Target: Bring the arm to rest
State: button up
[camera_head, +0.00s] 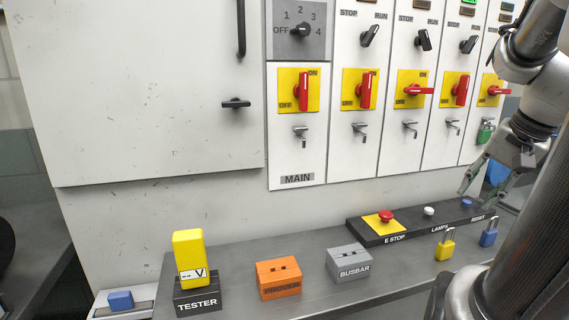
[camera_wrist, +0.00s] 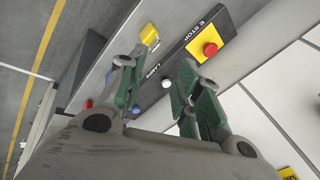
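My gripper (camera_head: 478,188) is at the right of the head view, above the right end of the button strip and in front of the switch panel. In the wrist view my gripper (camera_wrist: 155,68) has its green-padded fingers apart, with nothing held between them. The white button (camera_wrist: 138,88) on the strip shows beyond the gap. My arm comes down from the upper right of the head view and is bent at the wrist.
The button strip (camera_head: 400,236) carries a red emergency stop (camera_head: 385,216). Yellow (camera_head: 445,248) and blue (camera_head: 488,235) padlocks stand on the bench. A green padlock (camera_head: 485,133) hangs at the rightmost switch. A tester (camera_head: 189,258), orange block (camera_head: 278,280) and grey busbar block (camera_head: 348,262) stand left.

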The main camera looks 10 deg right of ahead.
jog(key=a+f+n, duration=0.1)
jog(key=a+n, duration=1)
jog(key=a, duration=0.1)
jog(key=shift+s+a+f+n, duration=0.15)
jog(key=shift+s+a+n, duration=0.05)
jog(key=shift+s+n, duration=0.2)
